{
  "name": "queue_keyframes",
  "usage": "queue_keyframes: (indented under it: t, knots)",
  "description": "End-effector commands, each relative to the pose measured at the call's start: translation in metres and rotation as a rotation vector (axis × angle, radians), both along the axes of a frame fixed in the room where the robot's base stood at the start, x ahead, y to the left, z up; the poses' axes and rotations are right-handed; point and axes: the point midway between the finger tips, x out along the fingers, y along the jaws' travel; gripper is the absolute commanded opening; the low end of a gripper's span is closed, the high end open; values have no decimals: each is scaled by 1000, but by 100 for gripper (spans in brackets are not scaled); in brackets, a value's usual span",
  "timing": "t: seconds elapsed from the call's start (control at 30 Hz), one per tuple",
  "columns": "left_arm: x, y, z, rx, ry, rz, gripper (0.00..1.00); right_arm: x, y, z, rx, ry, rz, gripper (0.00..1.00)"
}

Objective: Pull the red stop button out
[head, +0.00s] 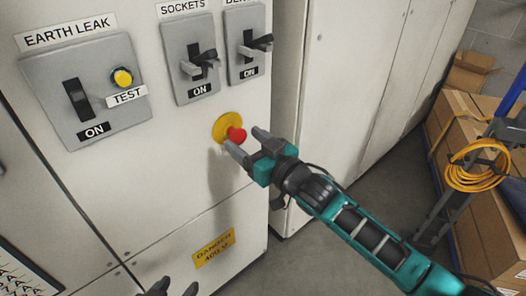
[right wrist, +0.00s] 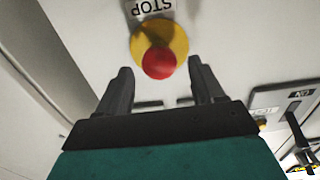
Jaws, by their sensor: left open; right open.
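The red stop button (head: 237,135) sits on a round yellow plate (head: 221,127) on the front of the pale cabinet. In the right wrist view the red button (right wrist: 159,63) stands in front of its yellow plate (right wrist: 178,40), below a label reading STOP. My right gripper (head: 247,139) is open, its fingertips close to the button. In the right wrist view its two fingers (right wrist: 160,75) point at the button, one on each side in the picture; I see no contact. My left gripper (head: 172,290) shows only by its dark fingertips at the bottom edge and is open.
An EARTH LEAK switch box (head: 103,120) with a yellow TEST button (head: 122,77) is on the cabinet at left. The SOCKETS switch (head: 200,68) and another switch (head: 253,46) are above the stop button. Cardboard boxes (head: 485,205) and a coiled yellow cable (head: 474,171) stand at right.

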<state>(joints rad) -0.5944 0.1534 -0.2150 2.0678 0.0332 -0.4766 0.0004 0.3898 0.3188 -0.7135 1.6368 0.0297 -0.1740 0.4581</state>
Motion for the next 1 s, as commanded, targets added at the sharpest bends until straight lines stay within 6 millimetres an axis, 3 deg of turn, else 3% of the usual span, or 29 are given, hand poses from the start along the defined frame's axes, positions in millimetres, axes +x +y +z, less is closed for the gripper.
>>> queue_keyframes:
  t: [0.53, 0.73, 1.0]
  knots:
    - [2, 3, 14, 7, -10, 1, 56, -83, -60, 0, -2, 3, 0, 67]
    - [-1, 3, 10, 6, 1, 7, 56, -98, -71, 0, 0, 1, 0, 67]
    - [-4, 2, 8, 0, 9, 12, 56, -101, -73, 0, 0, 0, 0, 67]
